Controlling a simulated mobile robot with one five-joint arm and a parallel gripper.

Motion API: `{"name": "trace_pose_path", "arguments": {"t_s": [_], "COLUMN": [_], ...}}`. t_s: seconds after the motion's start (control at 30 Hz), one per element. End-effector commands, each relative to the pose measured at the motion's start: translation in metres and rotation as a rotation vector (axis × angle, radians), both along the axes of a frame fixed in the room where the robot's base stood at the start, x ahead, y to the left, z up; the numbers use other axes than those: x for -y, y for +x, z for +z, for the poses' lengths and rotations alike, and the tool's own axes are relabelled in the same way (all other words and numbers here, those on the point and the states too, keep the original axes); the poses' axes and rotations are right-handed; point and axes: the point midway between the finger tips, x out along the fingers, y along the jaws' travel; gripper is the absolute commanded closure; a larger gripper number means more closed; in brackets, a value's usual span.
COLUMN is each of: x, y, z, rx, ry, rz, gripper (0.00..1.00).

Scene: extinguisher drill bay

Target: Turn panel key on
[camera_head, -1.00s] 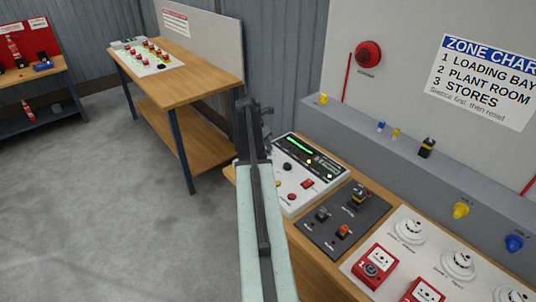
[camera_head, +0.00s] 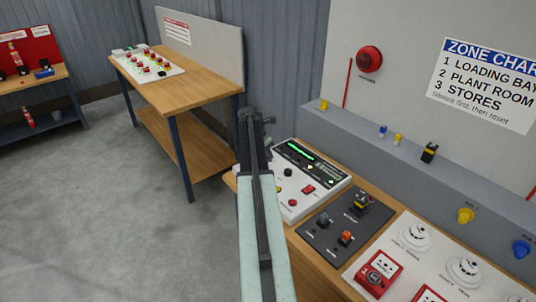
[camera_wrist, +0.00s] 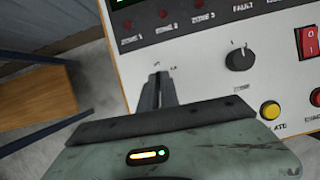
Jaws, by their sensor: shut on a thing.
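The white control panel (camera_head: 322,197) stands on the right-hand bench, with a lit green display. It also fills the upper right of the wrist view (camera_wrist: 200,70). My gripper (camera_wrist: 156,88) is at the panel's left edge in the wrist view, its narrow fingers shut just below two tiny labels that look like off and on. The panel key is hidden behind or between the fingers, so its turn position does not show. In the head view my arm hides the panel's left side and the fingertips cannot be made out.
A black zone knob (camera_wrist: 240,57), a red rocker switch (camera_wrist: 308,42) and a yellow button (camera_wrist: 270,109) lie right of my gripper. A dark switch plate (camera_head: 345,226) is beside the panel. Another wooden table (camera_head: 190,88) stands behind, left. The floor at left is clear.

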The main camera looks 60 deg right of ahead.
Motion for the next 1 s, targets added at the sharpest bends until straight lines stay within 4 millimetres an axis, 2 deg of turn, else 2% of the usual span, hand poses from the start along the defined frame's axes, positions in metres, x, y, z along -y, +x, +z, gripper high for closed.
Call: {"name": "trace_pose_path", "arguments": {"t_s": [0.27,1.0], "x": [0.0033,0.0063], "y": [0.002,0.0043], "z": [0.0003,0.0004], "rx": [-0.002,0.0], "ry": [-0.002,-0.004], "rz": [-0.183,-0.833], "gripper": [1.0,1.0]}}
